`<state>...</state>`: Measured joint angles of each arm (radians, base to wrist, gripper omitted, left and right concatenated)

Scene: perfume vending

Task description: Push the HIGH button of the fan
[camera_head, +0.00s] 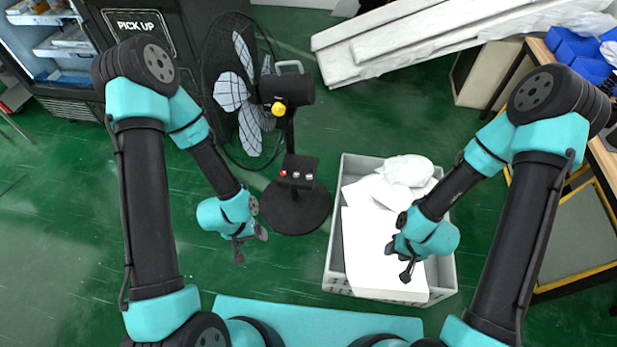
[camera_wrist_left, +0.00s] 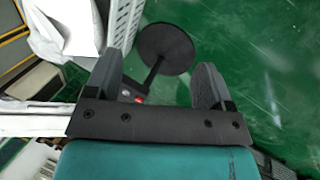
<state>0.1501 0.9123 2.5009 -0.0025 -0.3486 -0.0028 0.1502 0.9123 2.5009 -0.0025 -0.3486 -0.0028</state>
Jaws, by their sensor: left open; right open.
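The fan (camera_head: 245,90) stands on the green floor left of centre in the head view. Its control box (camera_head: 298,172) sits low on the pole, with a red button (camera_head: 283,173) and lighter buttons beside it; their labels are too small to read. My left gripper (camera_head: 251,250) is open and empty, left of the fan's round base (camera_head: 297,207) and apart from the buttons. In the left wrist view the base (camera_wrist_left: 165,49) and red button (camera_wrist_left: 138,100) show between the open fingers (camera_wrist_left: 160,88). My right gripper (camera_head: 398,262) is open above the grey crate (camera_head: 336,245).
The crate holds white sheets and a white bundle (camera_head: 408,168). A black PICK UP cabinet (camera_head: 140,27) stands behind left of the fan. Long white packages (camera_head: 420,40) lie at the back, and a table with blue bins (camera_head: 580,55) is at right.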

